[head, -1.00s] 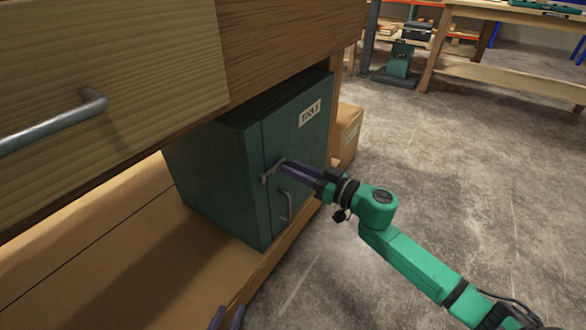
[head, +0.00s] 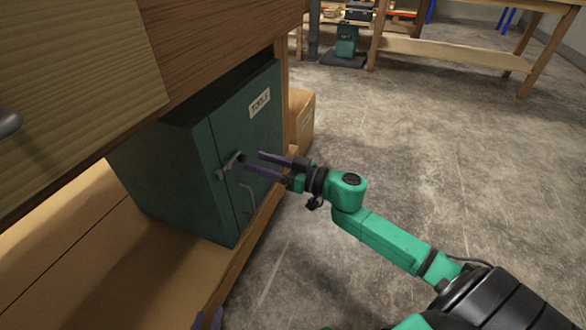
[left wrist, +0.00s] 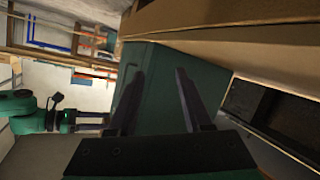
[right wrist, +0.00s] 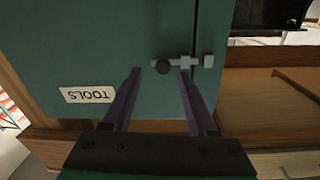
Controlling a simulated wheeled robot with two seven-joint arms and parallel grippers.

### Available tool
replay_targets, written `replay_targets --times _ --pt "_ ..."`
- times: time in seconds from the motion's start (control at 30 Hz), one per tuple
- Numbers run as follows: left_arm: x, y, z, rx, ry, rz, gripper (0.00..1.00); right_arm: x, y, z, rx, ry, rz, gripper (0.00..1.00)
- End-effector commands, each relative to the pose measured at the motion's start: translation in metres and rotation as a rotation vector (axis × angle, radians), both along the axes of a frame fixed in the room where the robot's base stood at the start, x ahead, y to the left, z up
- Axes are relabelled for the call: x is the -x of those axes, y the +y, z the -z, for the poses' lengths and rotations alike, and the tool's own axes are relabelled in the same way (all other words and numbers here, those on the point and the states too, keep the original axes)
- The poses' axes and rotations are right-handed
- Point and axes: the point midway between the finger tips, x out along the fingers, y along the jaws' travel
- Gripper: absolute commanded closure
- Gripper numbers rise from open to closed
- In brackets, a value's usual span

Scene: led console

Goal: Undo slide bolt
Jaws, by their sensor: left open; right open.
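A dark green cabinet (head: 165,165) with a TOOLS label (head: 260,102) stands on the low shelf, its door closed. A grey slide bolt (head: 229,166) lies across the door's left edge, with a dark round knob (head: 241,157). The bolt (right wrist: 186,61) and knob (right wrist: 163,68) also show in the right wrist view. My right gripper (head: 254,162) is open and empty in front of the bolt; in its wrist view the knob appears between the fingertips, apart from them. My left gripper (left wrist: 160,75) is open and empty, facing the cabinet's side; only its tips show low in the head view.
A door handle (head: 247,198) sits below the bolt. A cardboard box (head: 301,118) stands behind the cabinet. The concrete floor (head: 430,150) to the right is clear.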

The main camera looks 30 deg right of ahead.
Motion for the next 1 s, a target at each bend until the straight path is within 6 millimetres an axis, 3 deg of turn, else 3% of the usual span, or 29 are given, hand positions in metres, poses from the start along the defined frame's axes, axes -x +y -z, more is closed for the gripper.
replay_targets --times 0.13,0.43,0.6,1.0 --pt "0.018 -0.001 0.002 -0.016 0.063 0.016 0.50 0.029 -0.021 -0.002 0.001 0.006 0.001 0.42" --pt "0.012 0.000 -0.032 -0.036 0.077 0.036 0.50 0.085 -0.064 -0.003 0.000 0.003 0.004 0.42" --pt "0.011 0.001 -0.036 -0.043 0.082 0.040 0.50 0.095 -0.071 -0.001 0.003 -0.002 0.002 0.42" --pt "0.012 0.002 -0.033 -0.047 0.085 0.043 0.50 0.094 -0.071 -0.001 0.002 -0.002 0.002 0.42"
